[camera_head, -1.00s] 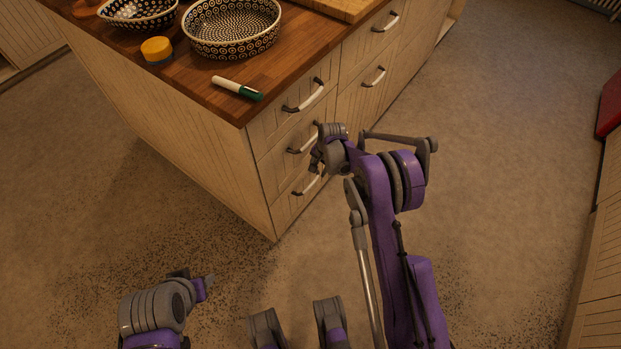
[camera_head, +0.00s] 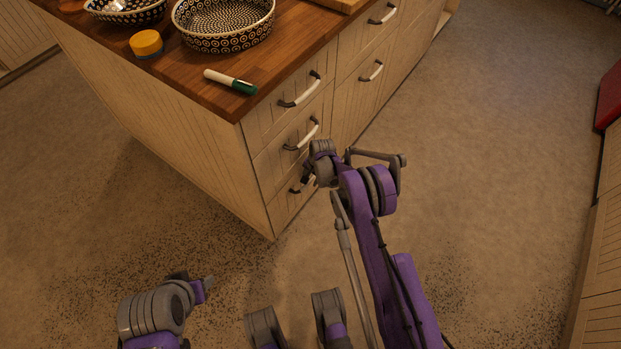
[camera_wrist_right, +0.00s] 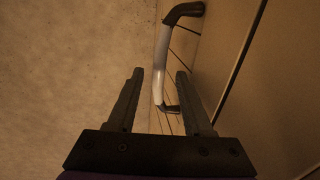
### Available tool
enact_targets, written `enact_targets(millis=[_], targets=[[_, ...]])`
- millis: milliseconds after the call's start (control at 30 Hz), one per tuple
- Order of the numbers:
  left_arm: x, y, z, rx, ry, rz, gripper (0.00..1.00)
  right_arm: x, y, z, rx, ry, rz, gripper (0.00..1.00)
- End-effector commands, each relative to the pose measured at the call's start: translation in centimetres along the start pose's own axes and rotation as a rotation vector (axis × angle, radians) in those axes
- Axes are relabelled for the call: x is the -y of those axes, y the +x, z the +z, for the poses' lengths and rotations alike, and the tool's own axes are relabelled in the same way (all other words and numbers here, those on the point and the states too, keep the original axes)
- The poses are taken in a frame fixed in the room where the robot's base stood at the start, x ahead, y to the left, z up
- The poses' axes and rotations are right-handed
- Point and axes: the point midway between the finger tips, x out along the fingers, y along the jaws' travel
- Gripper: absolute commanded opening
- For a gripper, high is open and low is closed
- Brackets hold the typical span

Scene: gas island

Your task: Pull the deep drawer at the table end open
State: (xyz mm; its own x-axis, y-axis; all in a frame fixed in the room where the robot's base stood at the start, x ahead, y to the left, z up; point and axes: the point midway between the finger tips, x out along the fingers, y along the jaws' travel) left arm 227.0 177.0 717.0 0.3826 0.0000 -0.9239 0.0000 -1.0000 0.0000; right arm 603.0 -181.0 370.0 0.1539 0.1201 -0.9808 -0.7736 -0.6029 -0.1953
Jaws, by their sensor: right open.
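The end stack of the kitchen island has three closed drawers. The lowest drawer (camera_head: 283,213) is at the bottom, and its handle (camera_head: 297,188) is partly hidden by my right gripper (camera_head: 308,181). In the right wrist view, my right gripper (camera_wrist_right: 160,74) is open. A bar handle with dark ends and a pale middle (camera_wrist_right: 161,52) shows between its two fingers, in front of the drawer fronts. I cannot tell whether the fingers reach around the bar or touch it. My left gripper (camera_head: 206,286) is low at the left, away from the island, its jaws unclear.
Above are the middle drawer handle (camera_head: 302,135) and the top drawer handle (camera_head: 300,91). The wooden top carries a marker (camera_head: 229,81), a yellow-lidded jar (camera_head: 146,44) and a patterned dish (camera_head: 224,25). The floor (camera_head: 490,170) right of the island is clear.

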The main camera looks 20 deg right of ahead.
Motion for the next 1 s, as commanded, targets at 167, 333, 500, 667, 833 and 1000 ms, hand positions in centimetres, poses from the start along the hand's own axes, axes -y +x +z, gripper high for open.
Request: enact_targets(millis=[167, 333, 500, 667, 833, 1000], targets=[[0.0, -0.02, 0.0, 0.0, 0.0, 0.0, 0.5, 0.01, 0.0, 0.01, 0.0, 0.0, 0.0, 0.51], [0.0, -0.02, 0.0, 0.0, 0.0, 0.0, 0.5, 0.01, -0.01, 0.0, 0.0, 0.0, 0.0, 0.27], [0.0, -0.01, 0.0, 0.0, 0.0, 0.0, 0.5, 0.0, -0.02, 0.0, 0.0, 0.0, 0.0, 0.0], [0.0, -0.01, 0.0, 0.0, 0.0, 0.0, 0.5, 0.0, -0.02, 0.0, 0.0, 0.0, 0.0, 0.0], [0.0, -0.02, 0.0, 0.0, 0.0, 0.0, 0.5, 0.0, -0.03, -0.01, 0.0, 0.0, 0.0, 0.0], [0.0, -0.01, 0.0, 0.0, 0.0, 0.0, 0.5, 0.0, -0.03, -0.01, 0.0, 0.0, 0.0, 0.0]])
